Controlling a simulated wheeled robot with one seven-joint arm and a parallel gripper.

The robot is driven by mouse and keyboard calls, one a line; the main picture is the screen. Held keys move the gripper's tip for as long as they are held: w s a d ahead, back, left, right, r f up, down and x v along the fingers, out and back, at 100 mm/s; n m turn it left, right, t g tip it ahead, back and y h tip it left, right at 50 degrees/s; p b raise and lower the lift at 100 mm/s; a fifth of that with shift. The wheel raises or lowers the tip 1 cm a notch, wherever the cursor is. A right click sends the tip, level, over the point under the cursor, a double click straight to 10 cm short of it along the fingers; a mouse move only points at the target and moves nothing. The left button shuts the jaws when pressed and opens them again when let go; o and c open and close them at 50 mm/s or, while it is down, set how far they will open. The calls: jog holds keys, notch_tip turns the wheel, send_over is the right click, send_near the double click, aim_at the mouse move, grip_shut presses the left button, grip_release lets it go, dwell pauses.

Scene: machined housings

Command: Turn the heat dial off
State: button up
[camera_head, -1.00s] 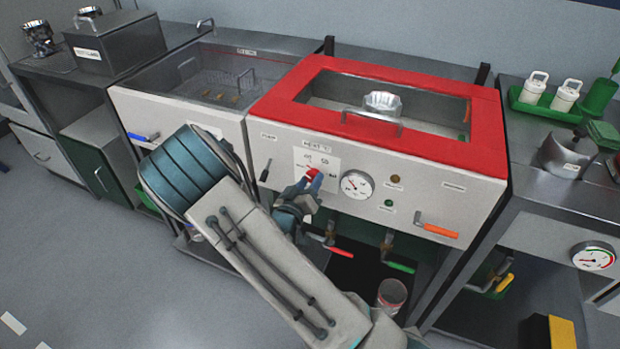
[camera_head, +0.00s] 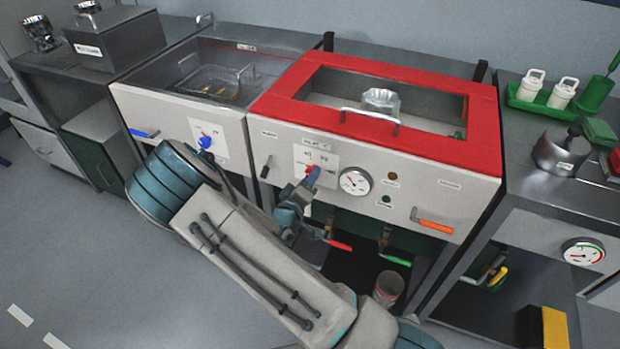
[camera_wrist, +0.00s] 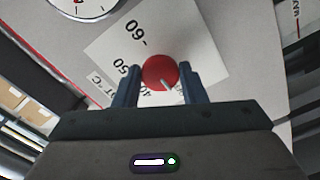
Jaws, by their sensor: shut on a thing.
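The red heat dial (camera_wrist: 160,71) sits on a white scale plate (camera_wrist: 105,50) with numbers such as 40, 50 and 60. In the head view the plate (camera_head: 326,158) is on the front panel of the red-topped bath, and the dial (camera_head: 310,169) is partly hidden by my gripper. My gripper (camera_wrist: 159,75) is shut on the dial, with one blue finger on each side of it. A white pointer mark shows on the dial's lower right in the wrist view. My gripper also shows in the head view (camera_head: 308,182).
A round gauge (camera_head: 355,181) is just right of the dial. A black lever (camera_head: 266,167) is to its left and an orange-handled lever (camera_head: 434,225) to the right. Red (camera_head: 340,245) and green (camera_head: 397,260) valve handles stick out below. A blue dial (camera_head: 206,142) is on the left unit.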

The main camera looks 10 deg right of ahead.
jog(key=shift+f, duration=0.1)
jog(key=o, duration=1)
jog(key=v, duration=1.4)
jog(key=shift+b, duration=0.4)
